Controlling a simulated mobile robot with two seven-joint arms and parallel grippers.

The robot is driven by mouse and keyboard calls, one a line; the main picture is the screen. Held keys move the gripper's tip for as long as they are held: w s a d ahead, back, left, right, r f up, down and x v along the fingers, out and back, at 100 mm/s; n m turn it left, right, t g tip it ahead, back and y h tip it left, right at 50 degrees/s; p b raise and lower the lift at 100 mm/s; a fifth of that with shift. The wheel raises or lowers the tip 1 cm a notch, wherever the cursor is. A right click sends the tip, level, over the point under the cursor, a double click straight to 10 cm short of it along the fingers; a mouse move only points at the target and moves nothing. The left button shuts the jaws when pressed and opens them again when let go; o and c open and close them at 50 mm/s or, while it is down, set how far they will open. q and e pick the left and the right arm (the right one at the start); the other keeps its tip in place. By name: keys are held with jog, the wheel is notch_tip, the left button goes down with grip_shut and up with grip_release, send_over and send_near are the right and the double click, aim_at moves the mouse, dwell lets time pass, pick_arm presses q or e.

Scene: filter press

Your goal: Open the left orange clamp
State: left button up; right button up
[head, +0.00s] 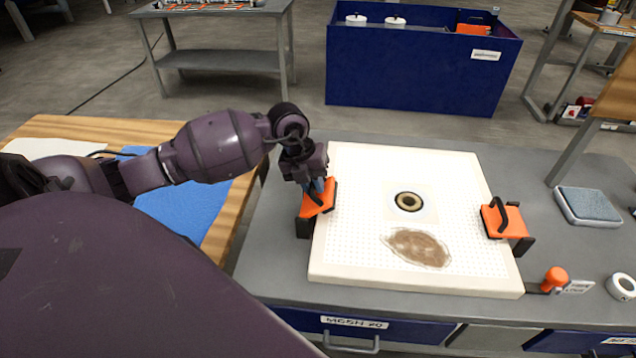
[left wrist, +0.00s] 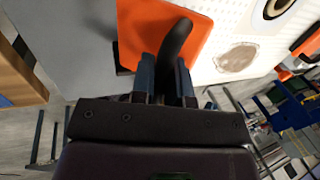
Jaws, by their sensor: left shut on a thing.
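The left orange clamp (head: 318,199) sits on the left edge of the white perforated plate (head: 360,262). My left gripper (head: 317,186) is over it, shut on its black handle. In the left wrist view the black handle (left wrist: 179,40) stands between the two fingers (left wrist: 164,78), above the orange clamp body (left wrist: 145,30). The right orange clamp (head: 507,220) sits on the plate's right edge, with its black handle upright. My right gripper is not in view.
The plate has a ringed centre hole (head: 408,203) and a brown stain (head: 417,247). An orange knob (head: 555,279), a white roll (head: 621,287) and a grey-blue pad (head: 586,205) are on the right. A wooden table with a blue mat (head: 190,210) stands left.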

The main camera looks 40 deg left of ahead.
pick_arm(q)
jog(key=shift+s+f, duration=0.1)
jog(key=shift+f, duration=0.05)
jog(key=shift+s+a+r+p, duration=0.25)
jog(key=shift+s+a+p, duration=0.1)
jog(key=shift+a, duration=0.35)
jog(key=shift+a+r, duration=0.1)
